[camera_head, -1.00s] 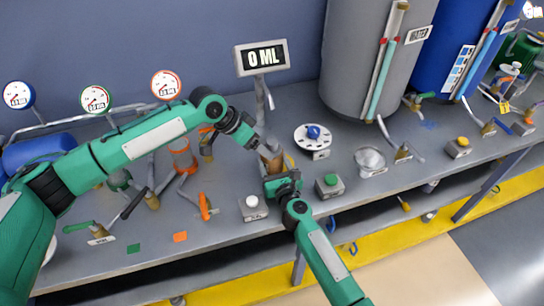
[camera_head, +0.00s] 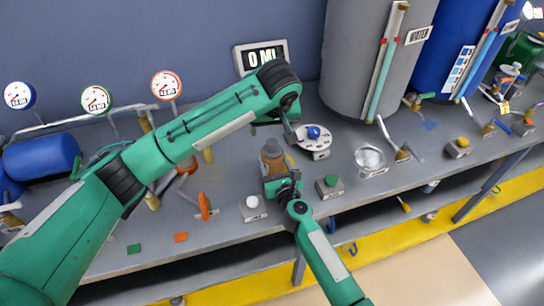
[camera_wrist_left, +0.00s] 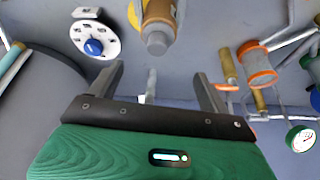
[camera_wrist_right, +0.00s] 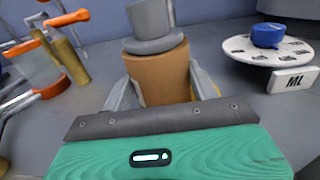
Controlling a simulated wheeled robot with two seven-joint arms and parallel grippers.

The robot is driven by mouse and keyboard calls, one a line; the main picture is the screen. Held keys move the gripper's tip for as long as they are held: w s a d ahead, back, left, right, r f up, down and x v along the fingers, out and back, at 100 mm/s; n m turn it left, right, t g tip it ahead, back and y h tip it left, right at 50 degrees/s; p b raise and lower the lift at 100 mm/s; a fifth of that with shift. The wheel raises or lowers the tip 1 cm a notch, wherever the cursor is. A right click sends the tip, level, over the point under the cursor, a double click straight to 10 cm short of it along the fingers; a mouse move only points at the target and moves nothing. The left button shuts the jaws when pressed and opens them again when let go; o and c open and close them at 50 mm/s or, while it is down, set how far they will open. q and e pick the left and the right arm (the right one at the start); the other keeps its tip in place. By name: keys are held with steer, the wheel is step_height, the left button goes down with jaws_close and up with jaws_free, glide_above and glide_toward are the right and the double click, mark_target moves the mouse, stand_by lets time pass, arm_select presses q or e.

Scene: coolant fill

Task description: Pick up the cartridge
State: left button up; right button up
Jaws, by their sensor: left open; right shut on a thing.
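The cartridge appears to be the brown cylinder with a grey stepped cap (camera_head: 272,158), upright near the bench's front edge. My right gripper (camera_head: 278,180) is shut around its brown body. In the right wrist view the cartridge (camera_wrist_right: 158,70) stands between the fingers of my right gripper (camera_wrist_right: 163,82). My left gripper (camera_head: 288,132) is open and empty, above and apart from the cartridge, near the dial. In the left wrist view the cartridge (camera_wrist_left: 158,25) lies beyond the open fingers of my left gripper (camera_wrist_left: 158,75). The cartridge's base is hidden.
A white dial with a blue knob (camera_head: 314,134) stands just right. White-button (camera_head: 253,205) and green-button (camera_head: 331,184) boxes flank my right gripper. A display (camera_head: 262,56), partly covered by my left arm, and a grey tank (camera_head: 365,60) stand behind. Orange-handled valves (camera_head: 204,206) are left.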

mark_target(272, 142)
arm_select(q)
steer(key=x, duration=0.6)
steer(key=shift+w, duration=0.1)
steer(key=shift+x, duration=2.8)
steer(key=shift+w+d, duration=0.1)
steer(key=shift+d, duration=0.1)
steer(key=shift+c, duration=0.2)
steer(key=c, duration=1.4)
step_height(272, 142, up, 10)
steer(key=shift+r, duration=0.1)
